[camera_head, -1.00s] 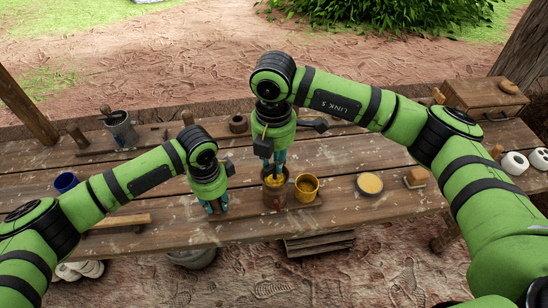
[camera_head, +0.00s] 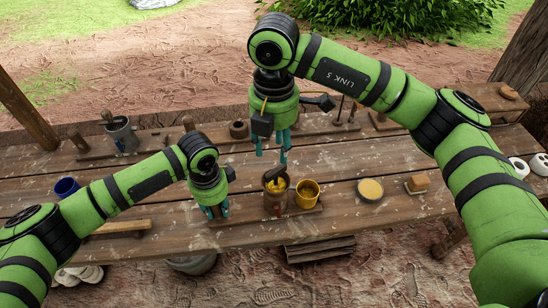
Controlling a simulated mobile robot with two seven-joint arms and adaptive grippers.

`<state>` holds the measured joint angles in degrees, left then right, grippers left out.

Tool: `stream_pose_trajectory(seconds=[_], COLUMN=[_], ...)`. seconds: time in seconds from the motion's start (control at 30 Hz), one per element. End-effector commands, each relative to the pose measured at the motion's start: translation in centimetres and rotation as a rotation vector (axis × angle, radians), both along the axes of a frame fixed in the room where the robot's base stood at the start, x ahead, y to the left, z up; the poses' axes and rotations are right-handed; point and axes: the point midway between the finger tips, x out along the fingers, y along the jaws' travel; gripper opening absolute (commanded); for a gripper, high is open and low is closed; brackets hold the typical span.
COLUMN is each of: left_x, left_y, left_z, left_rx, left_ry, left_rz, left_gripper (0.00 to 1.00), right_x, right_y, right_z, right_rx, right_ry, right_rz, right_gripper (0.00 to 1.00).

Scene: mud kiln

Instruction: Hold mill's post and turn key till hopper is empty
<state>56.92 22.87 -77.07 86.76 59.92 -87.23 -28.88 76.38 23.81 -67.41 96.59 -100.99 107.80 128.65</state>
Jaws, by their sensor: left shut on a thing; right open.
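The mill's brown hopper (camera_head: 274,206) stands on a low wooden board near the table's front middle. Yellow matter shows in its top, and a dark bar, likely the key (camera_head: 276,173), crosses over it. My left gripper (camera_head: 217,212) is low at the left end of the board, shut on what seems to be the mill's post; the fingers hide most of it. My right gripper (camera_head: 272,157) is open and empty above and just behind the hopper, its fingers apart and pointing down.
A yellow cup (camera_head: 307,193) stands close to the right of the hopper. A round dish of yellow (camera_head: 370,190) and a brush (camera_head: 417,183) lie further right. A blue mug (camera_head: 67,187) is at the left. A tool rack runs along the back of the wooden table (camera_head: 350,225).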

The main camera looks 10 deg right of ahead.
Motion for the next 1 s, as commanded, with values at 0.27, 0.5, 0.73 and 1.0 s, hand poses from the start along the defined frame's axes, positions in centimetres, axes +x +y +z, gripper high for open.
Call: stream_pose_trajectory(seconds=[0.27,0.5,0.73,1.0], left_x=[0.0,0.0,0.0,0.0], left_y=[0.0,0.1,0.1,0.1], left_z=[0.0,0.0,0.0,0.0], left_rx=[0.0,0.001,0.001,0.002], left_ry=[-0.001,-0.001,0.0,0.0], left_rz=[0.001,0.001,0.001,0.001], left_gripper=[0.0,0.0,0.0,0.0], right_x=[0.0,0.0,0.0,0.0], right_y=[0.0,0.0,0.0,0.0], right_z=[4.3,5.0,5.0,4.9], right_rx=[0.002,0.0,0.001,0.001], right_ry=[-0.001,0.001,0.0,0.0], right_rz=[-0.001,0.0,0.0,0.0], right_gripper=[0.45,0.45,0.45,0.45])
